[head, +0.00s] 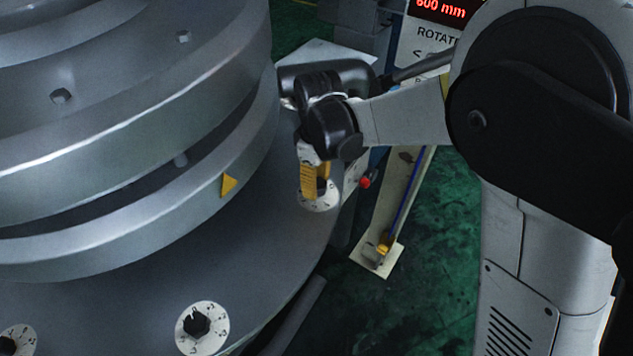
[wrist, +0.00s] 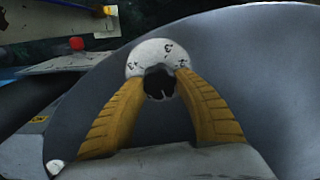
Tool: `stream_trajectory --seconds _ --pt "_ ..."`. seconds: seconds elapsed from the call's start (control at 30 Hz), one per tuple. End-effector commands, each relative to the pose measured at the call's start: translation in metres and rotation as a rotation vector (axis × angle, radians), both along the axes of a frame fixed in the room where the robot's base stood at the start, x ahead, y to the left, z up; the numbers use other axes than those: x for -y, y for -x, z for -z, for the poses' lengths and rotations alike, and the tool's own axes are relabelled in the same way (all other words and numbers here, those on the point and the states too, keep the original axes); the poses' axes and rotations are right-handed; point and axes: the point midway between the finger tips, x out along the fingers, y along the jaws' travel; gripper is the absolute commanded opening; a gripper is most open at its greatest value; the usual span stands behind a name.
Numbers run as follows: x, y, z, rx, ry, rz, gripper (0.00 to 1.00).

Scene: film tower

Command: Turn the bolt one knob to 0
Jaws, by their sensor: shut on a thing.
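A black knob (wrist: 158,86) sits on a white round dial (wrist: 152,50) with dark marks, on the grey round base plate. In the head view the same dial (head: 322,204) shows at the plate's right edge, its knob mostly hidden by my fingers. My gripper (head: 315,188) points down at it, and its yellow fingers are shut on the knob, one on each side. In the wrist view my gripper (wrist: 160,82) has its fingertips against the knob. Which number the knob points to cannot be read. I see no label telling which bolt it is.
Another black knob (head: 196,323) on a white dial is at the plate's front, and a third (head: 15,341) is at lower left. Stacked metal rings (head: 150,225) with a yellow triangle (head: 228,184) stand left of my gripper. A red button (head: 365,182) is close on the right.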

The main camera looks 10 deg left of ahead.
Motion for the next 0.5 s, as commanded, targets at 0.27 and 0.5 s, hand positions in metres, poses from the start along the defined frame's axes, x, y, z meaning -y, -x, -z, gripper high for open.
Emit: stream_trajectory --seconds 0.27,0.5 --pt "0.0002 0.0005 0.0006 0.0 0.001 -0.041 0.07" --pt "0.0002 0.0004 0.0006 0.0 0.001 -0.043 0.07"
